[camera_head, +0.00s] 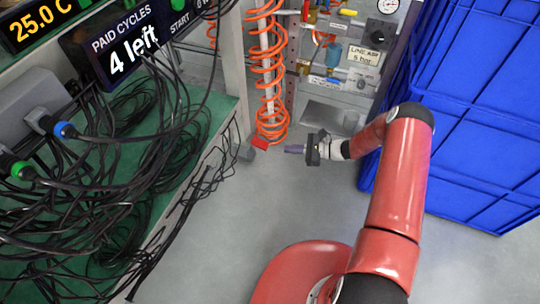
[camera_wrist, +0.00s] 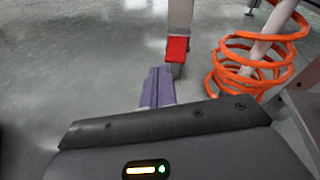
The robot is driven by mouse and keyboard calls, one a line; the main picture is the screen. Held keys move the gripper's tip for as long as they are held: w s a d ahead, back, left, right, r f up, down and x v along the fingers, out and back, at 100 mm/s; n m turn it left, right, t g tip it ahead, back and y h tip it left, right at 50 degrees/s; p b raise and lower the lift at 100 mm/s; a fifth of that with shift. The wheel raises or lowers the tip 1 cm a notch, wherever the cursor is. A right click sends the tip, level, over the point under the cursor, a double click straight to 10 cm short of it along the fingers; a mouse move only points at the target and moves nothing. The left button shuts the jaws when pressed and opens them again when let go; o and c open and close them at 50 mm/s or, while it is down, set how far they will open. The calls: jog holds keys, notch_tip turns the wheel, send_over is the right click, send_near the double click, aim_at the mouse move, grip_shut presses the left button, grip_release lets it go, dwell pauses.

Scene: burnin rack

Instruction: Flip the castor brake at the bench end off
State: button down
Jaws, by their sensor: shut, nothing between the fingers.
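The castor brake is a small red pedal (camera_head: 260,143) at the foot of the bench end leg, just above the floor. It also shows in the wrist view (camera_wrist: 177,49), upper middle, against the grey leg. My gripper (camera_head: 290,149) is low and to the right of the pedal, its purple fingers pointing left towards it. In the wrist view the fingers (camera_wrist: 157,88) are together and empty, just below the red pedal in the picture. In the head view a small gap shows between fingertips and pedal. The grey castor (camera_head: 247,153) is partly hidden.
An orange coiled hose (camera_head: 270,75) hangs right behind the pedal and also shows in the wrist view (camera_wrist: 250,60). Black cables hang over the green bench (camera_head: 215,112). A blue crate stack (camera_head: 475,110) stands at right. A panel with gauges is behind. Grey floor (camera_head: 225,235) is clear in front.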

aim_at(259, 143)
notch_tip(259, 143, down, 9)
jog(key=m+t, duration=0.3)
jog(key=m, duration=0.1)
jog(key=shift+s+d+f+y+b, duration=0.1)
jog(key=shift+d+y+b, duration=0.05)
jog(key=shift+y+b, duration=0.25)
jog(key=b+x, duration=0.1)
jog(key=x, duration=0.9)
jog(key=shift+a, duration=0.25)
jog(key=shift+s+d+r+p, duration=0.1)
jog(key=shift+d+r+p, duration=0.2)
jog(key=shift+r, duration=0.7)
jog(key=shift+d+r+p, duration=0.1)
jog(key=shift+d+r, duration=0.3)
jog(key=shift+r, duration=0.6)
jog(key=shift+r, duration=0.15)
